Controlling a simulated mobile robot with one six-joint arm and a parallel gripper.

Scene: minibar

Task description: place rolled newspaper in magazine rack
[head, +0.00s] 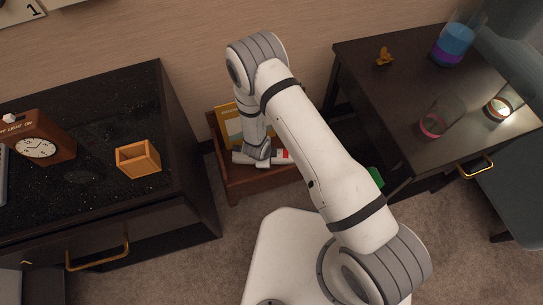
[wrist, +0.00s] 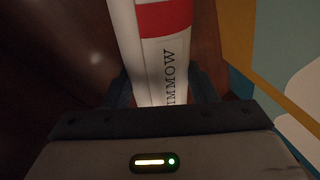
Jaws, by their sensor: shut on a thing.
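The rolled newspaper (wrist: 165,60) is white with a red band and dark lettering. In the wrist view it lies between the two dark fingers of my gripper (wrist: 163,92), which is shut on it. In the head view the newspaper (head: 284,156) shows on both sides of my wrist, lying crosswise over the wooden magazine rack (head: 236,187). It is within the rack's outline; I cannot tell whether it touches the rack's bottom. My arm hides its middle and part of the rack.
A yellow magazine (head: 229,123) stands in the rack's back. A dark cabinet on the left holds a clock (head: 38,148) and an orange box (head: 138,158). A dark table (head: 395,85) on the right holds glasses and a candle (head: 498,108).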

